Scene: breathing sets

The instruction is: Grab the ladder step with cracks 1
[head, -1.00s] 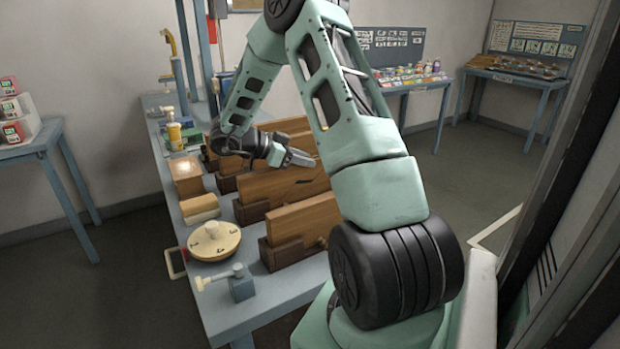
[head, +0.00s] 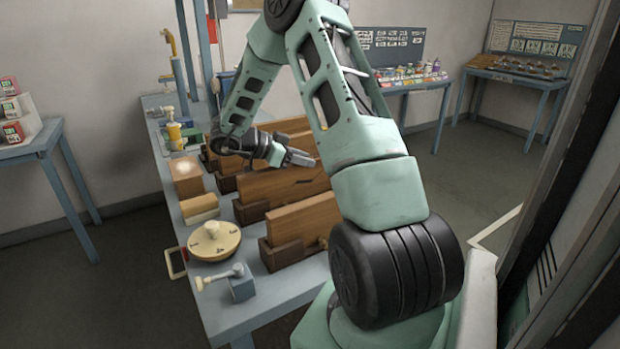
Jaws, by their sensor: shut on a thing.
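Several brown wooden ladder steps stand on edge in dark wooden holders along the blue-grey table (head: 262,313). The second one from the front (head: 270,189) has a dark crack-like mark near its right end. My gripper (head: 302,158) is at the top edge of this cracked step and is shut on it. The fingertips are small and partly hidden, so the exact contact does not show. The step stands upright, at or in its dark holder (head: 250,212). Its right end is hidden behind my arm.
The front plank (head: 300,218) stands close before the cracked step, with more planks close behind. A round cream lid-like disc (head: 214,241), a small grey clamp-like fixture (head: 241,284), wooden blocks (head: 187,177) and a yellow bottle (head: 175,136) line the table's left side.

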